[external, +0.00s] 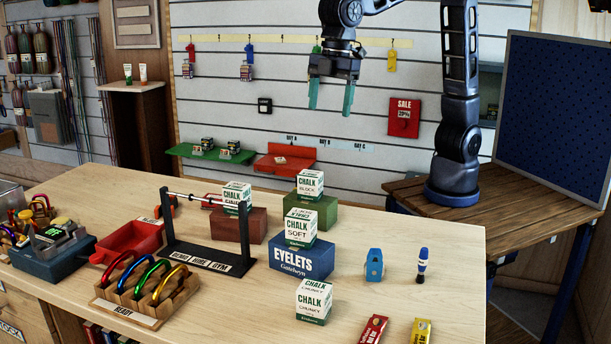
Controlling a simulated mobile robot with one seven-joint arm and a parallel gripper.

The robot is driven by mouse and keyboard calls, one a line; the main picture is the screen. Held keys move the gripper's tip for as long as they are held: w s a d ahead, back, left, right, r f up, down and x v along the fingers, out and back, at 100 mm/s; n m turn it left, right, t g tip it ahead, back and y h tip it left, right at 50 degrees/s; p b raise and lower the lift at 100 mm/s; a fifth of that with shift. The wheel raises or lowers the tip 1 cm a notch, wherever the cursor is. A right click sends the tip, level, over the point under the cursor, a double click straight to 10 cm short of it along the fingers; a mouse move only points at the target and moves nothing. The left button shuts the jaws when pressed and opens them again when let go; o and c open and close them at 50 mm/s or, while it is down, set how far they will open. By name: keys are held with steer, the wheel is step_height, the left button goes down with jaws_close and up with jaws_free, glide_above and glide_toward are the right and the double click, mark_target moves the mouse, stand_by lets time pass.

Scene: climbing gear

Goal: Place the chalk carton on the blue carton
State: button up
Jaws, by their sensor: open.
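A white and green chalk carton marked SOFT (300,227) sits upright on top of the blue carton marked EYELETS (301,261). Another chalk carton, marked CHUNKY (314,302), stands on the table in front of the blue carton. A third chalk carton (310,184) rests on a green box (318,212) behind. One more chalk carton (237,196) rests on a brown-red box (229,224), partly behind a rack bar. My gripper (331,97) hangs high above and behind the cartons, its green fingers pointing down, apart and empty.
A black rack with a metal bar (204,251) stands left of the blue carton. A wooden carabiner holder (148,301), red tray (128,243) and dark blue device (51,248) are further left. A blue item (374,266) and a brush (422,264) stand right, with bare table around them.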

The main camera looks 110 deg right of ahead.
steer(key=s+d+r+m+t, duration=0.1)
steer(key=s+d+r+m, duration=0.15)
steer(key=s+d, duration=0.6)
steer(key=s+d+f+m+t, duration=0.1)
steer(key=s+d+f+m, duration=0.1)
steer(key=s, duration=1.1)
steer(key=s+d+f+m+t, duration=0.1)
steer(key=s+d+f, duration=0.3)
steer(key=s, duration=0.9)
steer(key=shift+d+f+m, duration=0.25)
steer(key=shift+d+m, duration=0.1)
steer(key=shift+d, duration=0.5)
